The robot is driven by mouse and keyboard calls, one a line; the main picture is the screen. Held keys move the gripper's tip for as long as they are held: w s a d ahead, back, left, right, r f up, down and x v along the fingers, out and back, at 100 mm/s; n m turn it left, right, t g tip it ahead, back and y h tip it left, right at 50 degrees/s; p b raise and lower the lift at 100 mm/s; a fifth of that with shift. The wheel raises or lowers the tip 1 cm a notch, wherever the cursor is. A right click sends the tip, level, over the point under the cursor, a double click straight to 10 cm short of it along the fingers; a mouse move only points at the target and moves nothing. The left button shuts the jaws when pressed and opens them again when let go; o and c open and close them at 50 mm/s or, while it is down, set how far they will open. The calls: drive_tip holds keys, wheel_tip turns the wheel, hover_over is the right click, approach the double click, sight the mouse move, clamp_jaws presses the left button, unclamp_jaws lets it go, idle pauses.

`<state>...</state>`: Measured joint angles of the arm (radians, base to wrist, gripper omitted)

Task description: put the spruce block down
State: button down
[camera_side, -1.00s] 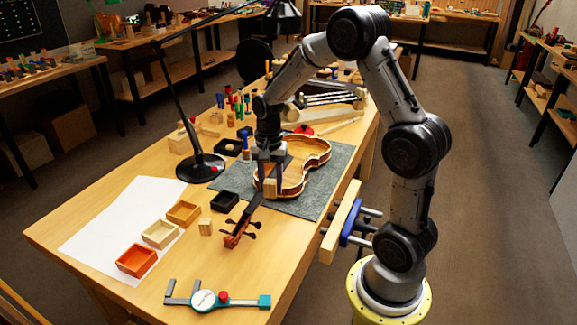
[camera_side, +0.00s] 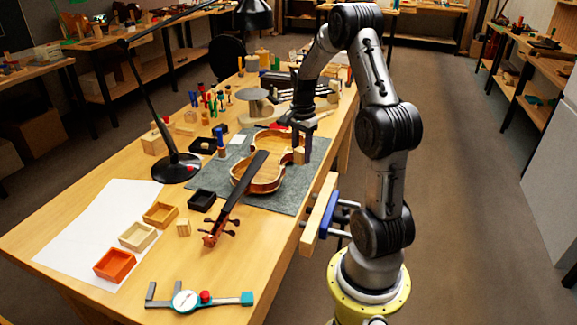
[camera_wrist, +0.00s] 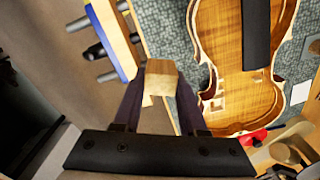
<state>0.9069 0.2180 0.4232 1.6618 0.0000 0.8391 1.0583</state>
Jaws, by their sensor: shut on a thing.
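My gripper (camera_side: 299,143) is shut on the spruce block (camera_side: 299,156), a small pale wooden block. In the wrist view the block (camera_wrist: 161,80) sits between the two dark fingers (camera_wrist: 160,98). In the side view it appears beside the right side of the open violin body (camera_side: 262,178), over the grey mat's right part. In the wrist view it lies near the bench edge, with the violin body (camera_wrist: 238,85) to its right. I cannot tell the gap under the block.
The grey mat (camera_side: 285,205) lies under the violin; its neck points to the front. A blue-and-wood vise (camera_side: 322,215) is on the bench's right edge. Three small trays (camera_side: 138,237), another small block (camera_side: 184,228) and a caliper (camera_side: 200,299) are at the front. Bare bench lies between.

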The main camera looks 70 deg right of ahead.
hover_over(292, 175)
wheel_tip(292, 175, down, 7)
drive_tip(key=shift+s+f, duration=0.1)
drive_tip(key=shift+f, duration=1.6)
drive_tip(key=shift+f, duration=0.1)
drive_tip(key=c, duration=0.7)
unclamp_jaws()
drive_tip(key=shift+c, duration=0.2)
